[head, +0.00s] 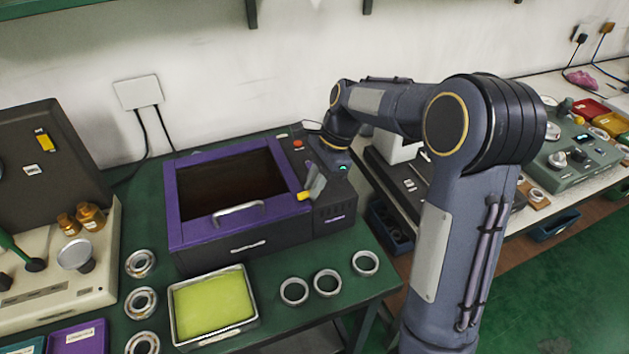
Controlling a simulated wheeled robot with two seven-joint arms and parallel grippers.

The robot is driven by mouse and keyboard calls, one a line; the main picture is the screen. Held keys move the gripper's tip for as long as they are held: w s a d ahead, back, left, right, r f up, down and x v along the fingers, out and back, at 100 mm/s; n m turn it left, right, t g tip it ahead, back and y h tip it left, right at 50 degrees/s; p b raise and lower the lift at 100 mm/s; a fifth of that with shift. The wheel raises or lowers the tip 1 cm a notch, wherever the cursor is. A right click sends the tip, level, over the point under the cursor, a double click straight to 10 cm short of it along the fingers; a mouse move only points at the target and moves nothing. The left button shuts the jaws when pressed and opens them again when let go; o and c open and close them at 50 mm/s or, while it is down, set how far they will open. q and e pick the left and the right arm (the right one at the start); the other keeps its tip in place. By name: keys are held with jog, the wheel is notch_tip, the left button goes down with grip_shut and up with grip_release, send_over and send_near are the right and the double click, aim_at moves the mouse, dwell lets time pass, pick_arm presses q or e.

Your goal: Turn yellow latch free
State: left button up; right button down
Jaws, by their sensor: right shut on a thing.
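The yellow latch (304,196) is at the right front corner of the purple-framed lid (183,211) of a dark machine (258,245). The lid looks shut, with a dark window and a pale bar handle (238,212) along its front. My right gripper (313,188) reaches down over the machine's right side, its fingers shut on the yellow latch. The fingers hide part of the latch, so its exact angle is hard to tell. My left gripper is not in view.
In front of the machine stand a metal tray with a yellow-green pad (213,303) and several bearing rings (327,282). More rings (141,302) lie left of the tray. A cream machine (75,262) stands at left. Bins and equipment fill the right-hand bench.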

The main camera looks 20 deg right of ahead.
jog(key=n+p, duration=0.1)
jog(key=n, duration=0.1)
jog(key=n+g+p, duration=0.1)
jog(key=n+p, duration=0.1)
jog(key=shift+r+g+p, duration=0.2)
jog(key=shift+g+p, duration=0.1)
jog(key=n+p, duration=0.1)
jog(key=n, duration=0.1)
jog(key=n+g+h+p, duration=0.1)
jog(key=n, duration=0.1)
jog(key=shift+w+n+g+p, duration=0.1)
jog(key=shift+n+g+p, duration=0.2)
jog(key=shift+p, duration=0.1)
jog(key=n+g+h+p, duration=0.1)
jog(key=n, duration=0.3)
jog(key=shift+f+p, duration=0.1)
jog(key=shift+p, duration=0.25)
jog(key=shift+a+n+h+p, duration=0.15)
jog(key=shift+n+h, duration=0.4)
jog(key=shift+n, duration=0.65)
jog(key=shift+d+n+h+p, duration=0.15)
jog(key=shift+n+h, duration=0.4)
jog(key=shift+n, duration=0.65)
jog(key=shift+a, duration=0.1)
jog(key=c, duration=1.4)
grip_release()
jog(key=shift+f, duration=0.1)
jog(key=shift+c, duration=0.2)
